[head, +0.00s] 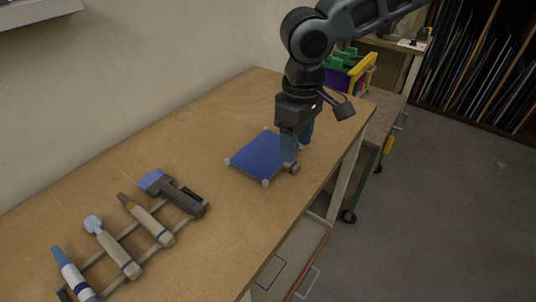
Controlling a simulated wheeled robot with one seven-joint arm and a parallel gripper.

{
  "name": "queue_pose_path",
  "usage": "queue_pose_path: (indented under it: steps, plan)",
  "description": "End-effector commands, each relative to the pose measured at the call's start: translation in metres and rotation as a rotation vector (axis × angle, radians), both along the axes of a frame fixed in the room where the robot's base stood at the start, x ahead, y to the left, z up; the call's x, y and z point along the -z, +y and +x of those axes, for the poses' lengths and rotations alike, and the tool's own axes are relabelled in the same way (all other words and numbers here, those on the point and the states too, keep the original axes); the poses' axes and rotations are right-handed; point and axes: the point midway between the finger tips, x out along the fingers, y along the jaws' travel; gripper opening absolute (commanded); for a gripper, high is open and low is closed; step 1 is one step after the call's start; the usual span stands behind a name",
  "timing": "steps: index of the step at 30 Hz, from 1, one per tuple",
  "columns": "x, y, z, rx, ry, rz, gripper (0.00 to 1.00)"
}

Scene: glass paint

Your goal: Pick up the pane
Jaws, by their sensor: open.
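The pane (256,153) is a flat blue square lying on the wooden table, with small pale knobs at its corners. My gripper (297,150) points down over the pane's right edge, with its fingers apart. Its blue-grey fingers are close to that edge; I cannot tell whether they touch it. My gripper hides part of the pane's right side.
A rack (150,245) with several brushes and tools lies at the table's front left. The wooden table (215,118) is clear behind the pane. A wheeled cart (382,118) with a colourful rack (350,72) stands beyond the table's far right end.

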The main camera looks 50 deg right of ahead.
Motion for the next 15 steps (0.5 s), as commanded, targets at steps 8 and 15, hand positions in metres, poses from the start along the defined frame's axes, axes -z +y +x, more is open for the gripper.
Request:
queue_pose_path:
  steps: [8, 15]
  plan:
    - [0.032, -0.004, 0.000, -0.002, 0.000, 0.000, 0.57]
    - [0.059, -0.004, 0.000, -0.004, -0.002, 0.002, 0.57]
